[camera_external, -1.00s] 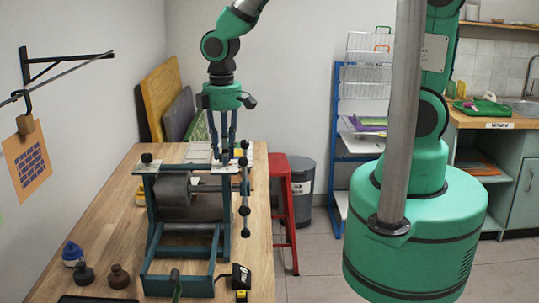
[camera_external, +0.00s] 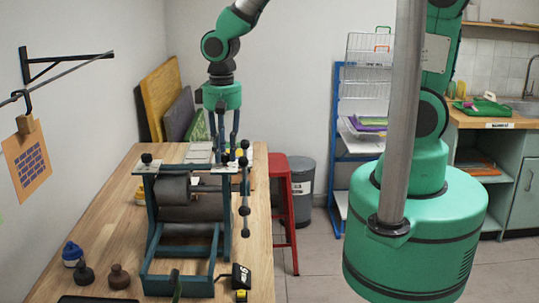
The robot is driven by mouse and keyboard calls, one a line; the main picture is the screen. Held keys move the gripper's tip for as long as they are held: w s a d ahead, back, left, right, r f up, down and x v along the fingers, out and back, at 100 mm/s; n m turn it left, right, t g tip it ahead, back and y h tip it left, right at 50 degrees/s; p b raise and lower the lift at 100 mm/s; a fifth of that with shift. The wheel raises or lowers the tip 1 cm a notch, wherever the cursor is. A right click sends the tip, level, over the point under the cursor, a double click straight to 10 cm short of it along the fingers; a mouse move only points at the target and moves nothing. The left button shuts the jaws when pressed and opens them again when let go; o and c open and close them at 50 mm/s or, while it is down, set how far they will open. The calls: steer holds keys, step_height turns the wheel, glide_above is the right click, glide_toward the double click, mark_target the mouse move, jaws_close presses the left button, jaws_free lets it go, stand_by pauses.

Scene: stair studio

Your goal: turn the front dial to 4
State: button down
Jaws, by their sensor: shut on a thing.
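A press with a teal frame (camera_external: 153,235) and dark grey rollers (camera_external: 176,190) stands on the wooden bench. My gripper (camera_external: 227,160) points straight down over the press's right top corner. Its fingers are shut on a small dial there, which they largely hide. A pale plate (camera_external: 228,170) shows under the fingertips. I cannot read any number or pointer on it. A second dark knob (camera_external: 146,158) sits on a pale plate at the left top corner of the press.
A teal rod with dark balls (camera_external: 244,208) stands at the press's right side, close to my gripper. Bottles and dark knobbed tools (camera_external: 119,277) lie at the bench's front left. A red stool (camera_external: 290,200) stands right of the bench.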

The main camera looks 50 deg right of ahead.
mark_target(224, 154)
steer(key=shift+m, duration=1.9)
steer(key=c, duration=1.5)
jaws_free()
step_height(224, 154, up, 12)
